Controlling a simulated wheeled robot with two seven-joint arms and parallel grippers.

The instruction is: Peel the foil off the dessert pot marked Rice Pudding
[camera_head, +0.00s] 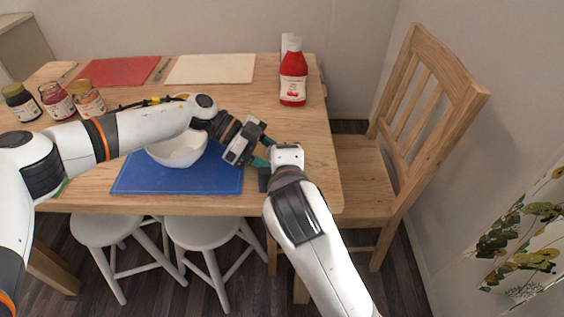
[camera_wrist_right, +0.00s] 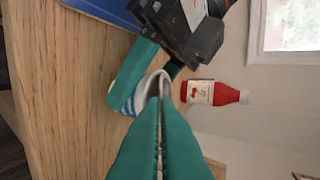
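A small white and blue pot (camera_wrist_right: 126,102) shows in the right wrist view, its label not readable. My left gripper (camera_wrist_right: 148,78) has a teal finger on either side of it and holds it over the table's right part. In the head view my left gripper (camera_head: 262,152) hides the pot. My right gripper (camera_wrist_right: 162,88) has its teal fingers closed together at the pot's rim, with a thin pale edge of what looks like foil (camera_wrist_right: 154,82) at their tips. In the head view the right gripper (camera_head: 266,166) is mostly hidden behind its own wrist.
A white bowl (camera_head: 178,150) stands on a blue mat (camera_head: 180,182) left of the grippers. A red sauce bottle (camera_head: 293,80) stands at the back right. Several jars (camera_head: 58,104) stand at the left. A wooden chair (camera_head: 365,180) stands close on the right.

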